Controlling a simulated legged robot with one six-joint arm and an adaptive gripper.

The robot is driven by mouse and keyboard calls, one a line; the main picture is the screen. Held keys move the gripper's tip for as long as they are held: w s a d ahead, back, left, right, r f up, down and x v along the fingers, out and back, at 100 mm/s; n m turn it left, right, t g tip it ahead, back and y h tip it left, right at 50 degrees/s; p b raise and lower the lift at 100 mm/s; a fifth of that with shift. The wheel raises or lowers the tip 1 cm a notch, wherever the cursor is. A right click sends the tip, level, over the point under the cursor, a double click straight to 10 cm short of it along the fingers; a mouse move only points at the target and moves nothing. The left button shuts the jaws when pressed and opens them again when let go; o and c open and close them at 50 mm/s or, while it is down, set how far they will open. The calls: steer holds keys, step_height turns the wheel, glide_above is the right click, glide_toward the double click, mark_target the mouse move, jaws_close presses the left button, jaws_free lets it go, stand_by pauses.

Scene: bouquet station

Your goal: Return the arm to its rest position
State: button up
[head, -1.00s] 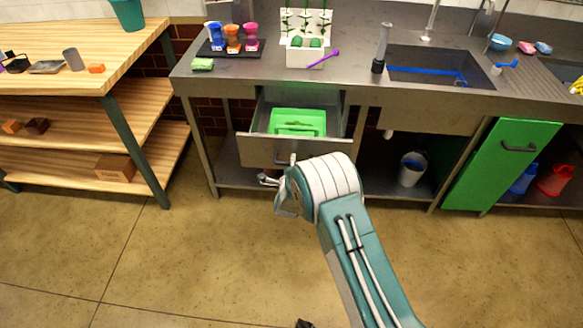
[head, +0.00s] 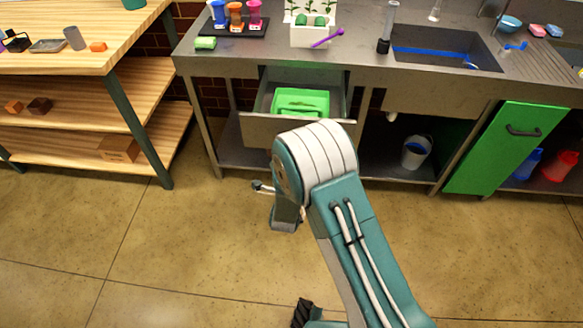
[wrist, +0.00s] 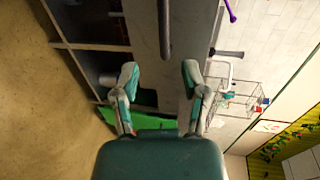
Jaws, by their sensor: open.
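My teal and white arm is folded in the head view, with its bend in front of the open drawer. My gripper is mostly hidden behind the arm there; a small grey part of it (head: 263,187) shows at the left of the bend. In the wrist view my gripper (wrist: 160,78) has its two fingers spread apart, with nothing held between them. Beyond the fingers is a grey panel with a dark bar handle (wrist: 164,30).
The drawer (head: 258,131) stands open with a green tray (head: 300,102) in it. A green cabinet door (head: 505,148) stands at the right. A wooden shelf table (head: 80,68) is at the left. A white bucket (head: 415,152) is under the counter. The floor in front is clear.

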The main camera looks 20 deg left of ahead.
stand_by(0.3)
steer(key=w+d+r+n+g, duration=0.1)
steer(key=w+d+r+n, duration=0.15)
steer(key=r, duration=0.35)
steer(key=w+d+r+n+g, duration=0.1)
steer(key=d+r+g, duration=0.1)
steer(key=d+r, duration=0.35)
steer(key=s+d+r+n+g, duration=0.1)
steer(key=s+d+r+n, duration=0.1)
steer(key=d+r, duration=0.3)
steer(key=s+d+r+n+g, duration=0.1)
steer(key=s+d+r+n, duration=0.15)
steer(key=r, duration=0.45)
steer(key=s+d+r+n+g+h, duration=0.2)
steer(key=s+d+r+n, duration=0.1)
steer(key=s+d, duration=0.7)
steer(key=s+d+r+n+g+h, duration=0.1)
steer(key=s+d+r+n, duration=0.3)
steer(key=s+d, duration=0.6)
steer(key=s+r+g, duration=0.1)
steer(key=s, duration=0.3)
steer(key=shift+s+g+h, duration=0.3)
steer(key=shift+s+h, duration=0.1)
steer(key=shift+o, duration=0.2)
steer(key=shift+w+a, duration=0.1)
steer(key=shift+w, duration=0.05)
